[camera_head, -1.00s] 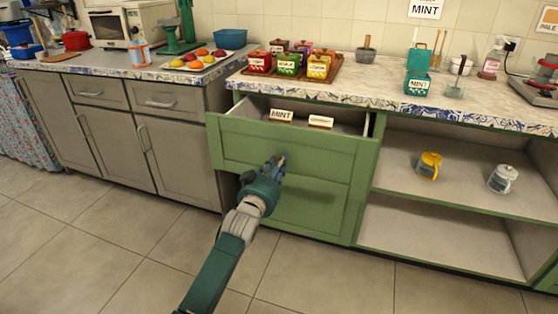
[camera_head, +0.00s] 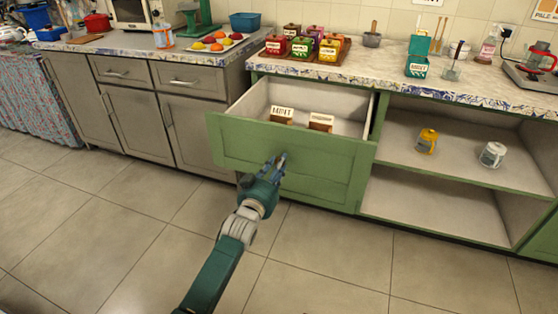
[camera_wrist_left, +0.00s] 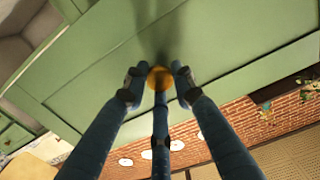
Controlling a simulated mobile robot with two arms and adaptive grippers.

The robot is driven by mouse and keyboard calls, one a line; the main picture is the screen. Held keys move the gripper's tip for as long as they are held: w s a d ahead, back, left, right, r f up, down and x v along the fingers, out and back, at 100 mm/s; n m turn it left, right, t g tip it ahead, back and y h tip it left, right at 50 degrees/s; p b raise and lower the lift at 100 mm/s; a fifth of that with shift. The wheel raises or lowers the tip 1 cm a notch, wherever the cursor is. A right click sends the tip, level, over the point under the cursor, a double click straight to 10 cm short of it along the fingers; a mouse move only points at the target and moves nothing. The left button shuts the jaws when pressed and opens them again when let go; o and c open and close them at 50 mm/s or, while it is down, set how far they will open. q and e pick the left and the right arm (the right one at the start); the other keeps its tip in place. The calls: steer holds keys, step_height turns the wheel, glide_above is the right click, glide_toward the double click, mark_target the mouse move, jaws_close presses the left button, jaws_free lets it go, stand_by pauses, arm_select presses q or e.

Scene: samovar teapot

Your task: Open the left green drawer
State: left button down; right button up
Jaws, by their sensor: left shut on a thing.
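The left green drawer (camera_head: 293,150) is pulled well out of the green cabinet in the head view, so its pale inside shows. Two labelled boxes stand in it: one marked MINT (camera_head: 282,115) and another with a label too small to read (camera_head: 320,122). My left gripper (camera_head: 278,162) is at the middle of the drawer front. In the left wrist view its fingers (camera_wrist_left: 160,75) close around a round orange-yellow knob (camera_wrist_left: 159,78) on the green front (camera_wrist_left: 215,45). My right gripper is in neither view.
A second green front (camera_head: 320,190) lies below the drawer. Open shelves to the right hold a yellow jar (camera_head: 427,141) and a white jar (camera_head: 492,154). Colourful tins (camera_head: 302,46) stand on the counter above. Grey cabinets (camera_head: 130,115) are at left. The tiled floor in front is clear.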

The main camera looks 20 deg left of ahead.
arm_select(q)
steer(key=shift+s+r, duration=0.2)
steer(key=shift+r, duration=0.3)
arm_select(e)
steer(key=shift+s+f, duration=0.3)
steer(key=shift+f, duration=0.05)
arm_select(q)
steer(key=c, duration=1.5)
jaws_free()
steer(key=shift+o, duration=0.3)
steer(key=shift+s, duration=0.1)
steer(key=shift+f, duration=0.25)
steer(key=s, duration=1.2)
steer(key=shift+a, duration=0.25)
steer(key=shift+r, duration=0.1)
